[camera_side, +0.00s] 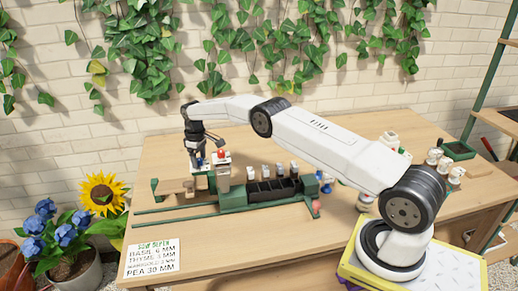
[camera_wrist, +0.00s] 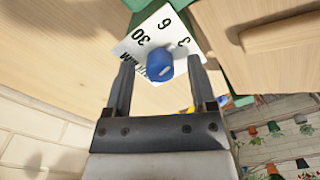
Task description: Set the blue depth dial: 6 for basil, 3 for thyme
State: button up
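The blue dial (camera_wrist: 159,66) is a round knob on a white plate (camera_wrist: 134,44) marked 3, 6 and 30, with "MM" partly hidden by the knob. A pale mark shows on the knob, but I cannot tell which number it points to. My gripper (camera_wrist: 162,60) is open, with one finger on each side of the knob and a visible gap on both sides. In the side view my gripper (camera_side: 196,160) points down at the left end of the green machine, and the blue dial (camera_side: 201,163) shows small below it.
A sign (camera_side: 151,259) at the table's front left lists sowing depths; pea reads 30 mm. A green-framed rack with dark compartments (camera_side: 275,190) and a red-topped post (camera_side: 222,168) stand right of my gripper. Several small white-capped bottles (camera_side: 280,170) stand behind.

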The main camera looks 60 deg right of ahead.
aim_at(199, 159)
jog(key=shift+r, duration=3.9)
jog(key=n, duration=0.2)
jog(key=n+h, duration=0.1)
jog(key=n, duration=0.1)
jog(key=shift+s+a+f, duration=0.15)
jog(key=shift+a+f, duration=0.05)
jog(key=shift+a, duration=0.2)
jog(key=n+h, duration=0.1)
jog(key=n, duration=0.3)
jog(key=a+n+h, duration=0.1)
jog(key=n, duration=0.4)
jog(key=a+n+t+h, duration=0.1)
jog(key=n, duration=0.4)
jog(key=shift+s+a+f, duration=0.1)
jog(key=shift+s+a, duration=0.15)
jog(key=shift+s, duration=0.05)
jog(key=shift+f, duration=0.15)
jog(key=shift+x, duration=3.8)
